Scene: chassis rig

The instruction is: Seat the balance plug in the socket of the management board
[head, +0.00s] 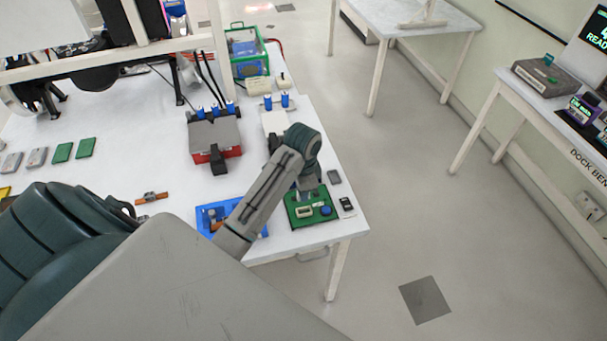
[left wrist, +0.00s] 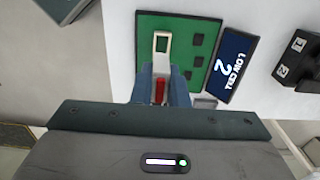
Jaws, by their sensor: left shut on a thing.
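The management board (head: 296,219) is a green board near the right front corner of the white table. It also shows in the left wrist view (left wrist: 205,30), with a pale socket (left wrist: 162,32) on its left part and several dark blocks. My left gripper (head: 305,190) is low over the board. In the left wrist view its blue fingers (left wrist: 160,88) are shut on a small part with a red end, likely the balance plug (left wrist: 159,92). The plug is in line with the socket and close to it. I cannot tell whether they touch. My right gripper is not in view.
A blue tray (head: 205,218) and a red-and-grey box (head: 215,135) stand left of the board. The table edge (head: 345,236) is close in front.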

